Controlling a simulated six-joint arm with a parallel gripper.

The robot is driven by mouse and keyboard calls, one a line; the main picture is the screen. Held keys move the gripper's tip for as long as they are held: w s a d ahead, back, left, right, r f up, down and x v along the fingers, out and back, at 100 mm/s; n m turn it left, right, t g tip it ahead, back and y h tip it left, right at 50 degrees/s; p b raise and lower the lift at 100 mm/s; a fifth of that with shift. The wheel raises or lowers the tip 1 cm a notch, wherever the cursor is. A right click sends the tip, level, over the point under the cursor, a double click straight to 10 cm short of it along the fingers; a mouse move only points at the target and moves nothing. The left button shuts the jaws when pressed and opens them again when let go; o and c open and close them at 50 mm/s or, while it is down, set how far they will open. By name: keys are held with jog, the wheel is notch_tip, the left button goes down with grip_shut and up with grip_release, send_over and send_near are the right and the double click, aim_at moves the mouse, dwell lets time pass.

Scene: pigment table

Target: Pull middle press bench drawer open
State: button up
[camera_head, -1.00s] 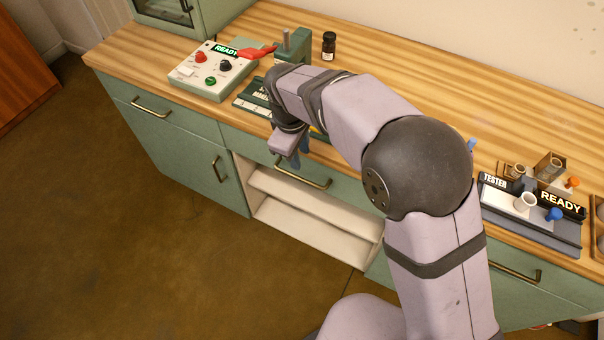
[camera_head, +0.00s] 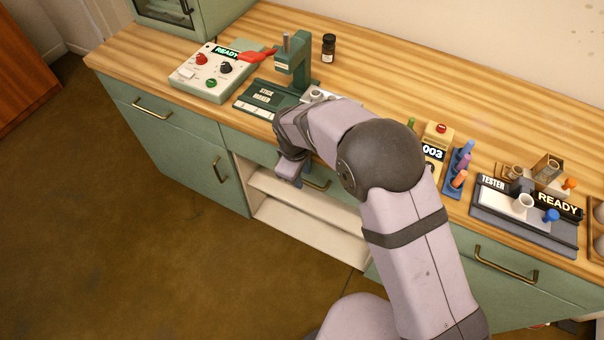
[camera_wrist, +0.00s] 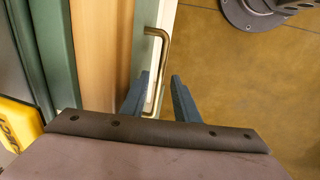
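The middle drawer (camera_head: 257,148) is a green front under the wooden top, above an open white shelf space, and looks shut. Its brass bar handle (camera_head: 317,184) shows partly beside my gripper (camera_head: 291,180) in the head view. In the wrist view the handle (camera_wrist: 166,50) runs along the drawer front, and its near end lies between the two fingers of my gripper (camera_wrist: 160,84). The fingers are apart, one on the drawer side and one on the floor side. I cannot tell whether either finger touches the handle.
The green stick maker press (camera_head: 294,65) and a control box (camera_head: 213,72) stand on the bench top. The tester (camera_head: 520,205) stands to the right. Open white shelves (camera_head: 305,222) lie below the drawer. The floor (camera_head: 130,240) in front is clear.

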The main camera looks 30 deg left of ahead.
jog(key=shift+w+f, duration=0.15)
jog(key=shift+f, duration=0.5)
grip_shut()
jog(key=s+b, duration=0.2)
jog(key=s, duration=2.9)
jog(key=shift+s, duration=0.35)
grip_release()
